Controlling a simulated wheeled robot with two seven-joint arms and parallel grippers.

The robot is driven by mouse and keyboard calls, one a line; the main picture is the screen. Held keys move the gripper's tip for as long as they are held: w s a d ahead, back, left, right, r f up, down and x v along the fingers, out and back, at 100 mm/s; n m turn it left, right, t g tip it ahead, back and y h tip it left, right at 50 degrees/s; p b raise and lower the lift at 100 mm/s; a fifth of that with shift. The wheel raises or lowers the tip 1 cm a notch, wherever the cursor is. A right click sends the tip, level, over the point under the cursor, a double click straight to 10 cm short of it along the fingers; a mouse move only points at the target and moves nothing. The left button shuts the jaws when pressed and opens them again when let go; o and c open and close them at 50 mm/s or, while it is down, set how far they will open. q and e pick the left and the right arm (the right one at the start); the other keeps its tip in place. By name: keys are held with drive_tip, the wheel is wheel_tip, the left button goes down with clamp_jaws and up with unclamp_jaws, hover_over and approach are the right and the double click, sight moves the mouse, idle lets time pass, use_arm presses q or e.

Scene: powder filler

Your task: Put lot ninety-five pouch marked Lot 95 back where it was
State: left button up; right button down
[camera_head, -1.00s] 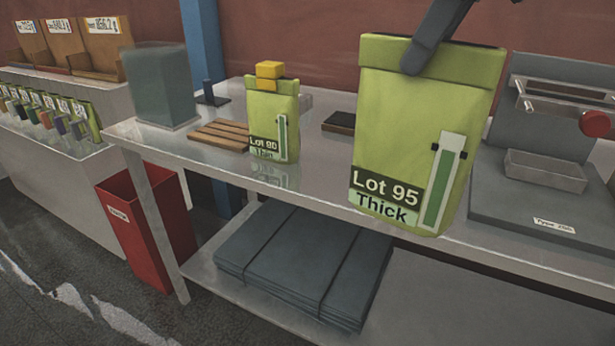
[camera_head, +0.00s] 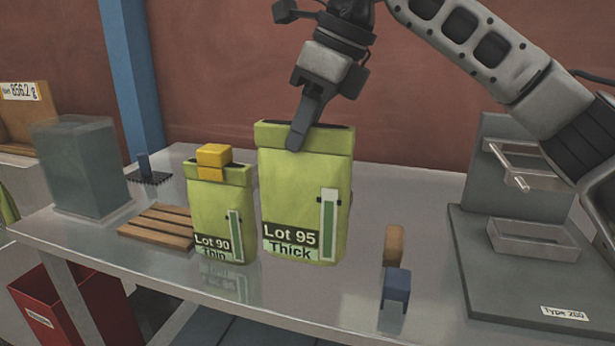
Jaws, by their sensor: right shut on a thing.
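The green Lot 95 pouch (camera_head: 305,195), marked Thick, is upright with its top edge held by my right gripper (camera_head: 303,135). One finger shows on the front of the pouch; the other is hidden behind or inside its rim. The pouch is over the grey table (camera_head: 335,310), just right of the smaller green Lot 90 pouch (camera_head: 207,210), marked Thin, which has a yellow clip (camera_head: 214,155) on top. I cannot tell whether the Lot 95 pouch's base touches the table. My left gripper is not in view.
A wooden slatted rack (camera_head: 155,226) and a clear grey box (camera_head: 80,165) stand at the left. A blue block-shaped item (camera_head: 396,285) and a brown one (camera_head: 394,243) stand right of the pouch. A grey machine (camera_head: 530,285) fills the right. A red bin (camera_head: 60,310) is below left.

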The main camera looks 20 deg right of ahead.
use_arm(q)
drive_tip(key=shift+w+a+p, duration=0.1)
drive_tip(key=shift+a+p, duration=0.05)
drive_tip(key=shift+p, duration=0.3)
use_arm(e)
drive_tip(key=w+d+f, duration=0.2)
drive_tip(key=w+f, duration=0.4)
drive_tip(key=f, duration=0.3)
drive_tip(key=shift+d+f, duration=0.15)
drive_tip(key=shift+f, duration=0.15)
drive_tip(key=shift+f, duration=0.25)
drive_tip(key=c, duration=1.2)
unclamp_jaws()
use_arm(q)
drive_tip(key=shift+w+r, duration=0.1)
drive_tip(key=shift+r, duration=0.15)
use_arm(e)
drive_tip(key=shift+o, duration=0.2)
